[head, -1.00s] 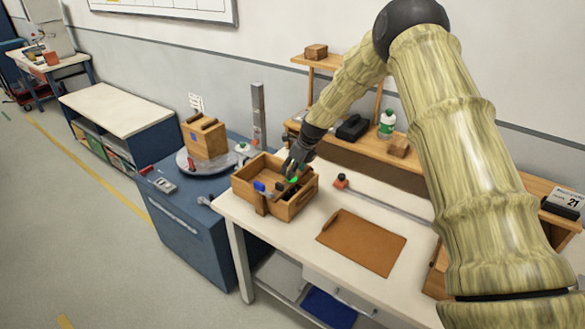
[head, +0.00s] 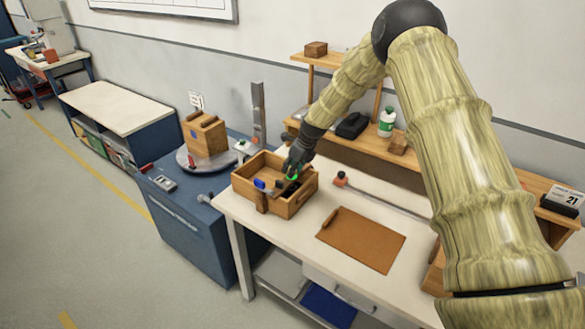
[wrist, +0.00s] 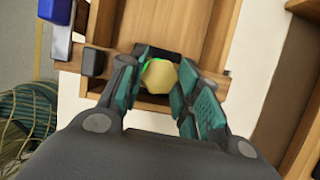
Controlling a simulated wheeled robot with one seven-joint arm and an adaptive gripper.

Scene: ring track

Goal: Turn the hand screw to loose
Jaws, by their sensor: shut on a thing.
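The hand screw shows in the wrist view as a pale yellow faceted knob (wrist: 159,76) with a bright green edge at its upper left. My gripper (wrist: 162,90) has its teal-padded fingers shut on the knob from both sides. In the head view, my gripper (head: 292,174) points down at the right part of an open wooden box (head: 287,209). A green spot shows at its fingertips. The fingers hide most of the screw there. A wooden bar (wrist: 125,97) runs across the box beside the screw.
A blue block (head: 260,184) sits on the box's front side, left of my gripper. A brown board (head: 362,241) lies on the white table. A red-ended rod (head: 340,178) lies behind it. A raised shelf (head: 350,146) with a bottle (head: 386,122) runs along the wall.

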